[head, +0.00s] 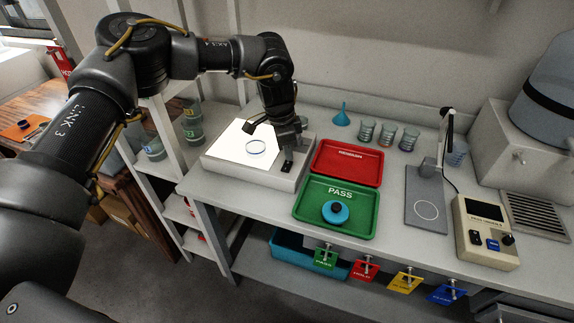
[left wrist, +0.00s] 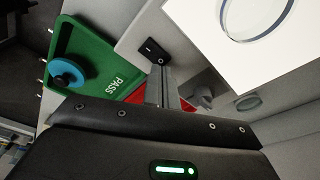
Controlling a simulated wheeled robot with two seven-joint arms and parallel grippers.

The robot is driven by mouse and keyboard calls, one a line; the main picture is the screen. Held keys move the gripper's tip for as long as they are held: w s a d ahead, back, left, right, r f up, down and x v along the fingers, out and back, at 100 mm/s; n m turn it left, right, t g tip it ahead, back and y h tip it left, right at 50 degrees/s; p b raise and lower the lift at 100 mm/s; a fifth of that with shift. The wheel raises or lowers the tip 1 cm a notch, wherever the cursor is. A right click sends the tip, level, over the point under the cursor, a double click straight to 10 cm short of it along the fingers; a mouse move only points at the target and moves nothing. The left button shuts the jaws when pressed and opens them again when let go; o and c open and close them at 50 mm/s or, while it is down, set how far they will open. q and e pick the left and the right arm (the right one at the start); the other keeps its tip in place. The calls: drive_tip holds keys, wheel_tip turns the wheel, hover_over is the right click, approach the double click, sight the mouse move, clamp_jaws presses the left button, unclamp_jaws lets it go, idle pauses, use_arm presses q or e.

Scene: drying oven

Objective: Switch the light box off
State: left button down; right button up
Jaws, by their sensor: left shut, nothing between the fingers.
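The light box (head: 240,174) stands on the left part of the bench. Its panel (head: 232,145) is bright white, and it also glows in the left wrist view (left wrist: 210,18). A round clear dish with a blue rim (head: 256,146) lies on the panel. The black rocker switch (head: 287,167) sits at the front right corner of the box; in the left wrist view the switch (left wrist: 151,49) shows just beyond the fingertips. My left gripper (head: 289,154) is shut and empty, pointing down close over the switch. I cannot tell whether it touches. My right gripper is not in view.
A green PASS tray (head: 309,218) holding a blue round object (head: 335,212) and a red tray (head: 365,173) lie right of the box. A blue funnel (head: 342,116) and several jars stand behind. A stand (head: 425,205) and a beige device (head: 484,240) are farther right.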

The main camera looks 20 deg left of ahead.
use_arm(q)
drive_tip(key=shift+f+b, duration=0.35)
drive_tip(key=shift+f, duration=0.5)
idle(0.6)
drive_tip(key=shift+r+p, duration=2.9)
drive_tip(key=shift+r, duration=0.65)
